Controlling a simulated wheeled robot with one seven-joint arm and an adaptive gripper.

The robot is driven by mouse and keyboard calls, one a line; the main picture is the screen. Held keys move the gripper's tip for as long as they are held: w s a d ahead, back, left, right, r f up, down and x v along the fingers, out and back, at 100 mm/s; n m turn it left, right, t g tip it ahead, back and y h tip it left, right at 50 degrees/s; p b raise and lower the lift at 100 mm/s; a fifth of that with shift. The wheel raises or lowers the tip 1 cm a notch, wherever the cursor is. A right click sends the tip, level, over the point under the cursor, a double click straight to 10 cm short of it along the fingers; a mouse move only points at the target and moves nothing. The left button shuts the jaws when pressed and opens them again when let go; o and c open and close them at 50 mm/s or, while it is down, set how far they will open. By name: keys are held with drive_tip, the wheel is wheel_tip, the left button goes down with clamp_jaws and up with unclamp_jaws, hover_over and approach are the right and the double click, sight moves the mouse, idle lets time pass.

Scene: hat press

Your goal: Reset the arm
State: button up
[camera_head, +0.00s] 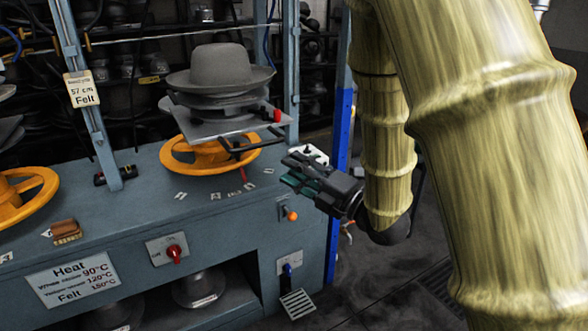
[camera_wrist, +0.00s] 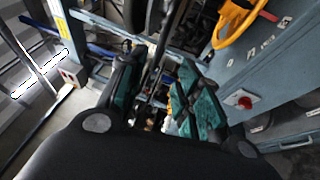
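My gripper (camera_head: 303,178) is in the middle of the head view, beside the right front corner of the blue-grey press bench. In the wrist view my gripper (camera_wrist: 160,100) shows two green-padded fingers apart, with a gap between them and nothing held. A grey felt hat (camera_head: 220,68) sits on the press, up and to the left of the gripper, apart from it. My arm, in a yellow-green sleeve, fills the right of the head view.
An orange handwheel (camera_head: 210,154) is under the hat; another orange wheel (camera_head: 25,195) stands at the left. A red knob (camera_head: 174,253) and an orange button (camera_head: 291,216) are on the bench front (camera_head: 215,233). A blue post (camera_head: 340,140) stands behind the gripper. Floor (camera_head: 385,285) shows at the lower right.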

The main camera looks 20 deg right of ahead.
drive_tip(key=s+d+f+m+g+h, duration=0.1)
drive_tip(key=s+f+m+g+h, duration=0.3)
drive_tip(key=f, duration=0.8)
drive_tip(key=s+d+f+m+h+p, duration=0.1)
drive_tip(key=d+f+m+h, duration=0.1)
drive_tip(key=f+m, duration=0.75)
drive_tip(key=s+d+f+m+g+h, duration=0.1)
drive_tip(key=s+f+m+g+h, duration=0.15)
drive_tip(key=f, duration=1.15)
drive_tip(key=s+f+m+g+h, duration=0.1)
drive_tip(key=s+f+m+g, duration=0.2)
drive_tip(key=s+f, duration=0.3)
drive_tip(key=s+f+m+g+h, duration=0.1)
drive_tip(key=s+f+m+g, duration=0.2)
drive_tip(key=s, duration=1)
drive_tip(key=s+f+m+g+h, duration=0.1)
drive_tip(key=s+f+m+g, duration=0.2)
drive_tip(key=s+f, duration=0.6)
drive_tip(key=shift+s+m+g+p, duration=0.25)
drive_tip(key=shift+m+g+p, duration=0.1)
drive_tip(key=shift+m, duration=0.45)
